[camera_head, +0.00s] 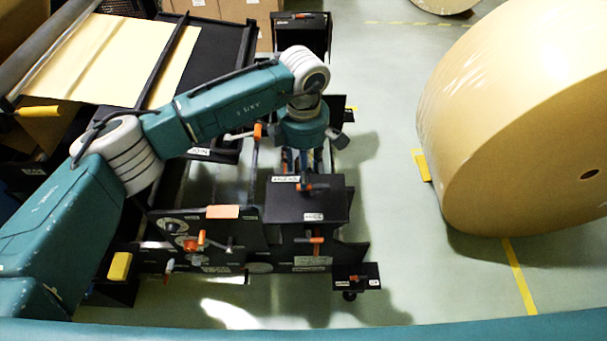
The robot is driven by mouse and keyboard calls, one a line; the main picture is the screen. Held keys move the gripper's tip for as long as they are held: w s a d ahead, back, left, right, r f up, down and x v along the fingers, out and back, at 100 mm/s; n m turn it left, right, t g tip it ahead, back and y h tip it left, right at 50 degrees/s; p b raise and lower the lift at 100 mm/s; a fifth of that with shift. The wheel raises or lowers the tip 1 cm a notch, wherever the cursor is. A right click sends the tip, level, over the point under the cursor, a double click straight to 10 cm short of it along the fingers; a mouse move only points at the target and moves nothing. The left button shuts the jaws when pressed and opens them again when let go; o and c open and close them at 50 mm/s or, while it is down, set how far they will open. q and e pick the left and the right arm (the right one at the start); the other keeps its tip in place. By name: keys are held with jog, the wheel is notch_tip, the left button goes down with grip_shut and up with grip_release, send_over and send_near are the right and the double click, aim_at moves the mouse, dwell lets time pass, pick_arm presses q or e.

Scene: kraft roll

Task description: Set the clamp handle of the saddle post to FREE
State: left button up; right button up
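My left arm reaches in from the left, and its gripper (303,163) points down just behind a black box-shaped post (330,204). The wrist hides much of the gripper, so I cannot tell how far its fingers are apart. A small orange-tipped handle (319,187) lies on top of this post, close to the fingers; contact cannot be made out. White labels sit beside the handle and on the post's front edge, too small to read surely. Another orange handle (316,240) is lower on the front. I cannot tell for certain which is the clamp handle, nor its setting. My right gripper is out of view.
A large kraft paper roll (520,120) stands at the right, apart from the machine. A black panel (210,237) with dials and orange knobs is left of the post. A paper-covered table (115,60) is at the upper left. Green floor between machine and roll is clear.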

aim_at(313, 190)
pick_arm(q)
jog(key=shift+f+p, duration=0.65)
jog(key=shift+f, duration=1.8)
grip_shut()
